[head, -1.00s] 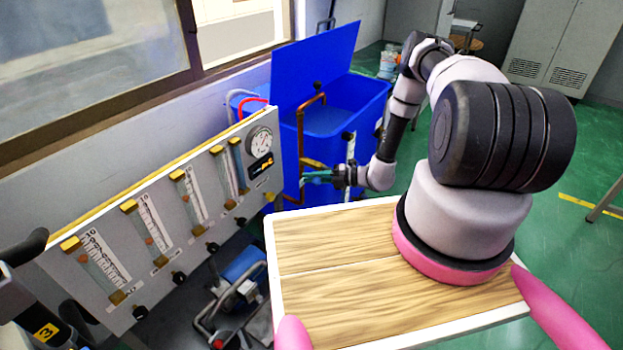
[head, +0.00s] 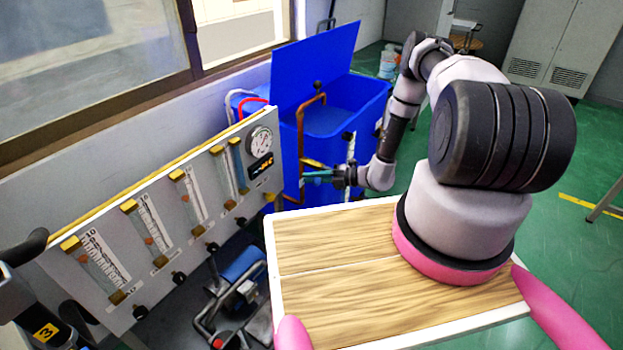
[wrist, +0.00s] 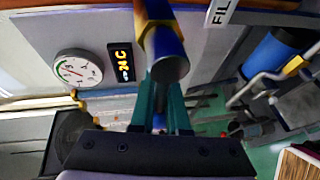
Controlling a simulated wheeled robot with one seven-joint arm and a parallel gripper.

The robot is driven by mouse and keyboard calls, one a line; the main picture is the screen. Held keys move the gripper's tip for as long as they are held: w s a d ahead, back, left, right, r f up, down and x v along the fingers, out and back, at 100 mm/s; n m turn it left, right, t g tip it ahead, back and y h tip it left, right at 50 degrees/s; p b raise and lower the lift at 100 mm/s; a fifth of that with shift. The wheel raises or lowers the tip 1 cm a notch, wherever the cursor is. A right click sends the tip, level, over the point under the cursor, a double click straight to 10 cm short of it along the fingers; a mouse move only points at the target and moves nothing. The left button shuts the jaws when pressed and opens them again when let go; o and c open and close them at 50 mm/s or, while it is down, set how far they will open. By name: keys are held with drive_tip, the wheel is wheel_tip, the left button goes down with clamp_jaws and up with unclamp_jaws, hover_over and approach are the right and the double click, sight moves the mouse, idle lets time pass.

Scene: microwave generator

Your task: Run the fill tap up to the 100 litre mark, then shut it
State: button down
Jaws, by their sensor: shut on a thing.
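The blue tank (head: 322,150) stands behind the panel with its lid (head: 315,65) raised. A copper pipe (head: 300,120) bends over its rim. A pale upright scale strip (head: 351,148) is on its side; its marks and the level are too small to read. The fill tap (head: 312,163) shows as brass on the pipe in front of the tank. My gripper (head: 320,178) is at the tap, its teal fingers closed on the tap handle. In the wrist view the blue and brass handle (wrist: 165,62) rises between the fingertips (wrist: 160,92). A partly cut-off "FIL" label (wrist: 222,12) is beside it.
A panel (head: 165,215) with several flow tubes, a round dial (head: 261,140) and a dark display (head: 260,165) is left of my gripper. Blue and metal pump gear (head: 235,285) lies below. Green floor is open to the right.

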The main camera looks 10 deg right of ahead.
drive_tip(key=shift+s+r+m+y, duration=0.25)
drive_tip(key=shift+r+m+y, duration=0.55)
drive_tip(key=shift+m, duration=0.5)
drive_tip(key=c, duration=0.9)
unclamp_jaws()
drive_tip(key=shift+w, duration=0.1)
drive_tip(key=shift+d, duration=0.1)
drive_tip(key=v, duration=1)
drive_tip(key=shift+d+r, duration=0.15)
drive_tip(key=shift+d, duration=0.1)
